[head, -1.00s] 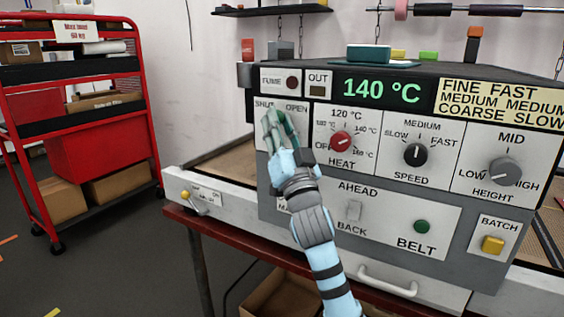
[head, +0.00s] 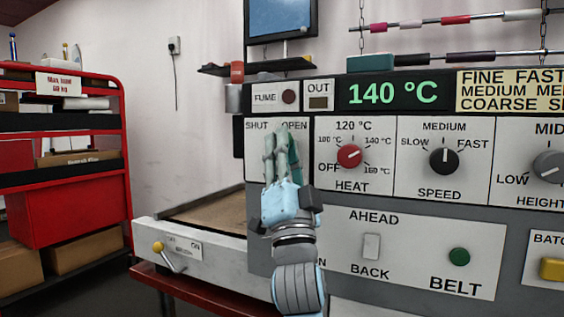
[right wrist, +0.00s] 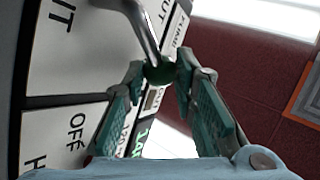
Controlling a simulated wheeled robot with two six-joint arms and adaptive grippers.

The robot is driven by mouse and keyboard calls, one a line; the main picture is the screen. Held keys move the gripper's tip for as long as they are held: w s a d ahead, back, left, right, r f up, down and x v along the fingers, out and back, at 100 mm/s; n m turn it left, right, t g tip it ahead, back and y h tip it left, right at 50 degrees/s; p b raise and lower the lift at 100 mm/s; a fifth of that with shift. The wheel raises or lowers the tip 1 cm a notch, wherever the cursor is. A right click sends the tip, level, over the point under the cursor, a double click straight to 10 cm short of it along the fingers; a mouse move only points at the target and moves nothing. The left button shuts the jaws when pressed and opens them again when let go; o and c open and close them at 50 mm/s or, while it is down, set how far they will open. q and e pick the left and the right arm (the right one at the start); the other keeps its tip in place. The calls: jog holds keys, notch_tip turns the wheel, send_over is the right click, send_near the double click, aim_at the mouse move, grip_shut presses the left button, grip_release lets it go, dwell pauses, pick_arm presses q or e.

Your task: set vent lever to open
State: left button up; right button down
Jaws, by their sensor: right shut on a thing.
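The vent lever (right wrist: 143,30) is a bent metal rod with a dark green knob (right wrist: 161,73) at its end, seen in the right wrist view. My right gripper (right wrist: 161,70) is shut on the knob, one finger on each side. In the head view my right gripper (head: 281,140) is in front of the vent panel, just below the SHUT label (head: 257,125) and the OPEN label (head: 294,125). There it hides the lever, so I cannot tell the lever's exact angle. My left gripper is in neither view.
The red heat knob (head: 349,156) and black speed knob (head: 444,161) are right of my gripper. Below are a belt switch (head: 371,246) and green button (head: 459,256). A yellow-tipped lever (head: 158,247) is lower left. A red cart (head: 62,205) stands farther left.

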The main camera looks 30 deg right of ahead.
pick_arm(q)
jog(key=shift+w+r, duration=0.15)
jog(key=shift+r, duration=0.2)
pick_arm(e)
jog(key=shift+f, duration=0.1)
jog(key=c, duration=1.6)
grip_release()
jog(key=v, duration=1.2)
